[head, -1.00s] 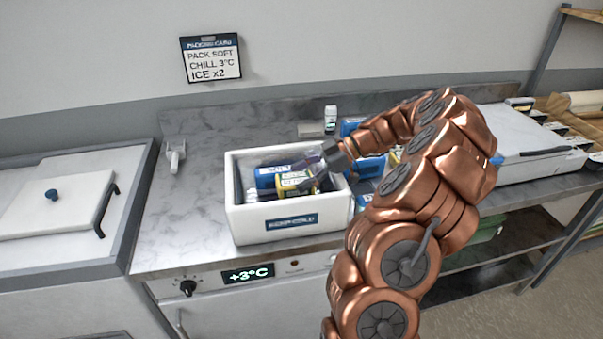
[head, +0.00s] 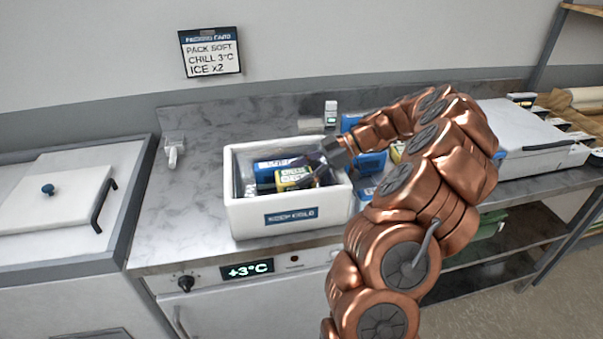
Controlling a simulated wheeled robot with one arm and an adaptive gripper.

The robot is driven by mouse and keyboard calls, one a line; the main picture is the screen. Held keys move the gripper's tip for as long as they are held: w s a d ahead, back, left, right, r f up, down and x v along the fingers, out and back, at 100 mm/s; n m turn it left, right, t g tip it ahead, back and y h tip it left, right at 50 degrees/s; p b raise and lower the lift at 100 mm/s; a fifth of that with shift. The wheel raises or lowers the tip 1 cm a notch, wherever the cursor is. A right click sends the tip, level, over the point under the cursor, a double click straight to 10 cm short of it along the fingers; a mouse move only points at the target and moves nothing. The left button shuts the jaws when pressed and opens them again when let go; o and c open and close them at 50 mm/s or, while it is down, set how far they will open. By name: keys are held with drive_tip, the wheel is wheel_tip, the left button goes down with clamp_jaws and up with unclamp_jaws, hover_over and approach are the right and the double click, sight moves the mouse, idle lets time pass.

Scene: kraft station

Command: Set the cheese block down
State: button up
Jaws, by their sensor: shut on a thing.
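The cheese block (head: 291,176), with a yellow and pale wrapper, is inside the white box (head: 288,216) labelled "KEEP COLD". My gripper (head: 308,177) reaches into the box from the right and is shut on the cheese block. The fingers are dark and small in the head view. The block sits beside a blue pack (head: 268,172) in the box. Whether the block touches the box floor is hidden by the front wall.
Several blue packs (head: 371,164) stand right of the box behind my arm. The counter left of the box (head: 190,215) is clear.

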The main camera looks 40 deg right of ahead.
drive_tip(key=shift+f+b, duration=0.2)
drive_tip(key=shift+b, duration=0.2)
drive_tip(key=o, duration=1.3)
drive_tip(key=shift+o, duration=0.2)
drive_tip(key=shift+r, duration=0.15)
